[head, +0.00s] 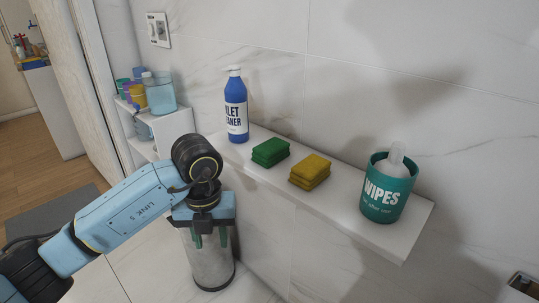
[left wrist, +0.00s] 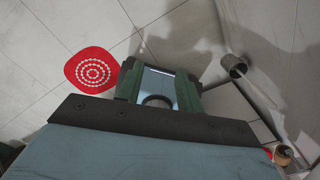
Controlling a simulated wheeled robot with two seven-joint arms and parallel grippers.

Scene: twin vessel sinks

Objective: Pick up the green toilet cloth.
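The green cloth (head: 270,152) lies folded in a stack on the white wall shelf (head: 345,205), between the blue toilet cleaner bottle and a folded yellow cloth (head: 310,171). My left gripper (head: 210,241) points down in front of the shelf, lower and to the left of the green cloth, and is not touching it. Its two dark green fingers stand apart with nothing held; they also show apart in the left wrist view (left wrist: 160,78). The green cloth is not seen in the left wrist view. My right gripper is not in view.
The blue bottle (head: 235,108) stands at the shelf's left end, a teal wipes tub (head: 388,190) near its right end. A grey cylindrical bin (head: 208,266) stands on the floor below my left gripper. A small rack (head: 168,122) holds cups behind. A red mat (left wrist: 92,71) lies on the floor.

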